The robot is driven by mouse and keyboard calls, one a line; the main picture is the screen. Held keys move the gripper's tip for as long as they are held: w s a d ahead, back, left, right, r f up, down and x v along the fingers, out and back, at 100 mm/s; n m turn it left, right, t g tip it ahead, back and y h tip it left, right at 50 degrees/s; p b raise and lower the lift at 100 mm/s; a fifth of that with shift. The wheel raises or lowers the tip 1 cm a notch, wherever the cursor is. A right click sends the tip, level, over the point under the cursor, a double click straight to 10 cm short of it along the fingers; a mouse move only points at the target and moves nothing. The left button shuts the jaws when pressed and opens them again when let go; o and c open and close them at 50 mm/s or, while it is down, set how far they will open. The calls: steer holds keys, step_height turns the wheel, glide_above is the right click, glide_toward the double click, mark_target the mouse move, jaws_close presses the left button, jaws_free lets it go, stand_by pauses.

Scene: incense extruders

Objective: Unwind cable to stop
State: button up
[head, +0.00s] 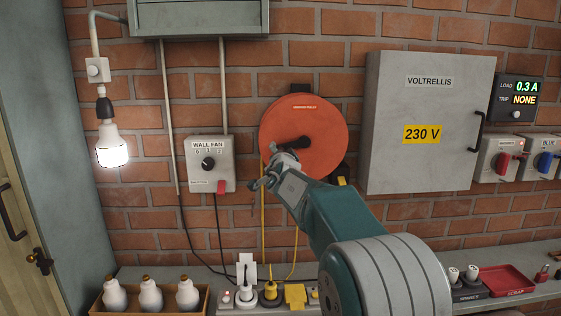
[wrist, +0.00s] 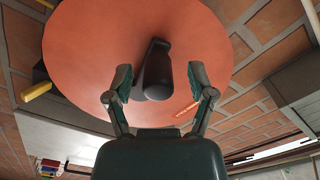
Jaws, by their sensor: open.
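An orange cable reel (head: 304,108) is mounted on the brick wall, with a small label near its top. A black crank handle (head: 301,144) sticks out from its face. Yellow cable (head: 264,215) hangs from the reel's left side toward the bench. My gripper (head: 270,174) is in front of the lower left of the reel in the head view. In the wrist view my gripper (wrist: 160,90) is open, with one finger on each side of the black handle (wrist: 157,70) and gaps between. The reel face (wrist: 100,45) fills the background there.
A wall fan switch box (head: 209,163) is left of the reel, and a grey 230 V cabinet (head: 425,120) is right of it. The bench below holds a crate of bulbs (head: 150,298), a socket strip with plugs (head: 262,296) and a red scrap tray (head: 508,280).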

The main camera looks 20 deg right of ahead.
steer(key=v, duration=1.1)
steer(key=shift+a, duration=0.2)
steer(key=shift+f, duration=0.1)
